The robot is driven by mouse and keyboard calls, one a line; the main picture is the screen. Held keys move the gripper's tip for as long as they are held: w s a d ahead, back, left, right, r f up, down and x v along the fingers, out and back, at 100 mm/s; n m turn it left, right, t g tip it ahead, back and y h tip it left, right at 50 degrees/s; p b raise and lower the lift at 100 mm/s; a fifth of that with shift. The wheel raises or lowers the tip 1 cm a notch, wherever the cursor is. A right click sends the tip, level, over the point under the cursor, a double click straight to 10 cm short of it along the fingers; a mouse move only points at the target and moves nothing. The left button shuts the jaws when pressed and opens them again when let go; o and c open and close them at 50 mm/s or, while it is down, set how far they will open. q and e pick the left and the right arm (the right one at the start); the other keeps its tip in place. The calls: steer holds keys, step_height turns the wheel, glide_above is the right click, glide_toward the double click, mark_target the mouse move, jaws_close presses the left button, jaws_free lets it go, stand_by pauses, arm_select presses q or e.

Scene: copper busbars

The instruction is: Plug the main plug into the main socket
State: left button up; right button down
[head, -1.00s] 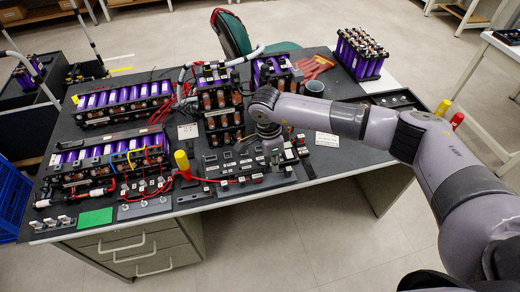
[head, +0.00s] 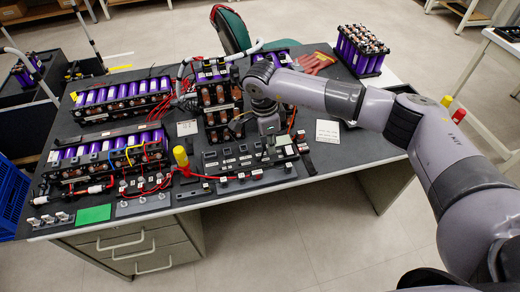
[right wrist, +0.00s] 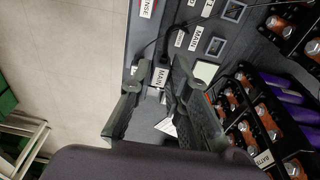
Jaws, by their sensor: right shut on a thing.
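My right gripper (head: 269,143) points down over the black socket panel (head: 222,163) at the front middle of the desk. In the right wrist view its fingers (right wrist: 158,92) are closed on a dark plug with a white MAIN label (right wrist: 160,76), the main plug. A cable runs from around the plug toward the panel. Beyond the fingertips, the panel shows another MAIN label (right wrist: 195,38) beside a square grey-rimmed opening (right wrist: 215,47), which looks like the main socket. The plug appears apart from that opening. The fingers and wrist hide the plug in the head view. My left gripper is not in view.
Battery packs (head: 122,98) with purple cells stand on the left of the desk, and a tall module (head: 218,100) stands close behind the gripper. A yellow cylinder (head: 180,156) and red cables lie left of the panel. A white card (head: 327,131) lies to the right.

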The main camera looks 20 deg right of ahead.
steer(key=w+f+b, duration=0.1)
steer(key=w+b, duration=0.1)
steer(key=w+f+b, duration=0.2)
steer(key=w, duration=0.1)
steer(key=w+a+f+b, duration=0.1)
steer(key=w+b, duration=0.1)
steer(key=w, duration=0.1)
steer(key=shift+a+f, duration=0.1)
steer(key=shift+f, duration=0.1)
steer(key=shift+w+r, duration=0.1)
steer(key=shift+r, duration=0.05)
arm_select(q)
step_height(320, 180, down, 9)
steer(key=b, duration=0.1)
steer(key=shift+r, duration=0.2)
arm_select(e)
steer(key=shift+f, duration=0.75)
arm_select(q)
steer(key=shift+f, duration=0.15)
arm_select(e)
steer(key=shift+f, duration=0.1)
steer(key=shift+f+b, duration=0.1)
steer(key=shift+b, duration=0.25)
steer(key=c, duration=1.4)
jaws_free()
steer(key=shift+c, duration=0.2)
